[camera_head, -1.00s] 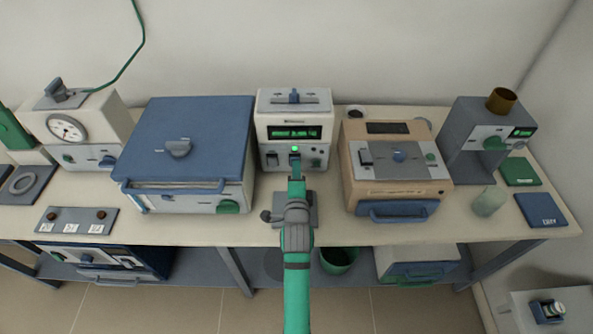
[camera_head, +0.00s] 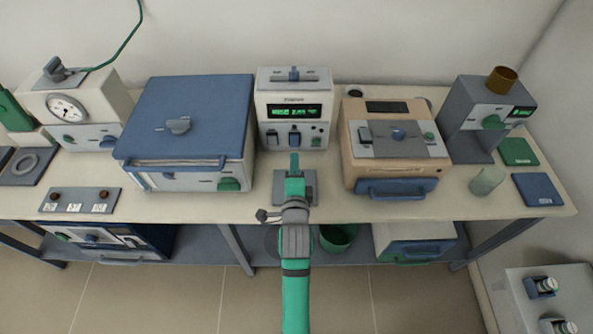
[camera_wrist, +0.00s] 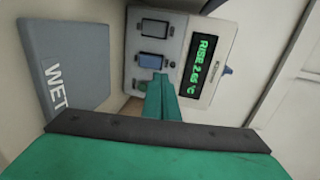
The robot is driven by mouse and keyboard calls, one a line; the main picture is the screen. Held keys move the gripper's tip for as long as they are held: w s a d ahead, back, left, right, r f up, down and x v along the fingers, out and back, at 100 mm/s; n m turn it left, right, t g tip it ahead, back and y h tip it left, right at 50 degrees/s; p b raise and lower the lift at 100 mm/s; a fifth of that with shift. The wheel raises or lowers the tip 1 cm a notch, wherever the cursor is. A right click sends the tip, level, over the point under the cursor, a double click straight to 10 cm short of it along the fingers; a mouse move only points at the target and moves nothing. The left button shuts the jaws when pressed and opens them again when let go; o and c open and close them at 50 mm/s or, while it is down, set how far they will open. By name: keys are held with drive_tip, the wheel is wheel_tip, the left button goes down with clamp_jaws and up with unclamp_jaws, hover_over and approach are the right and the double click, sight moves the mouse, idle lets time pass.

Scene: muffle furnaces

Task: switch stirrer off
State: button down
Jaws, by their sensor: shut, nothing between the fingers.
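The white instrument (camera_head: 262,108) stands at the back middle of the bench with a lit green display (camera_head: 293,111). The labels are too small to read, so I cannot tell which control is the stirrer's. My gripper (camera_head: 294,156) is shut and empty, its green fingers pointing at the panel just below the blue middle switch (camera_head: 294,138). It also shows in the wrist view (camera_wrist: 160,80).
A large blue-lidded furnace (camera_head: 190,115) stands close on the left, a tan unit (camera_head: 354,143) on the right. A grey pad marked WET (camera_wrist: 62,75) lies before the instrument. The front bench strip is mostly clear.

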drive_tip(key=s, duration=0.1)
drive_tip(key=s+r, duration=0.1)
drive_tip(key=s, duration=0.1)
drive_tip(key=s+r, duration=0.1)
drive_tip(key=shift+s+d+r, duration=0.15)
drive_tip(key=shift+s+d, duration=0.05)
drive_tip(key=shift+d, duration=0.05)
idle(0.3)
drive_tip(key=s+f+n, duration=0.3)
drive_tip(key=s+n, duration=0.1)
drive_tip(key=s, duration=0.5)
drive_tip(key=s+f+n, duration=0.4)
drive_tip(key=s, duration=0.5)
drive_tip(key=s+f+n, duration=0.3)
drive_tip(key=s+n, duration=0.2)
drive_tip(key=s, duration=0.4)
drive_tip(key=s+r+n, duration=0.2)
drive_tip(key=s+n, duration=0.3)
drive_tip(key=s, duration=0.4)
drive_tip(key=shift+s+a+r+g, duration=0.15)
drive_tip(key=shift+r+g, duration=0.05)
drive_tip(key=shift+g, duration=0.1)
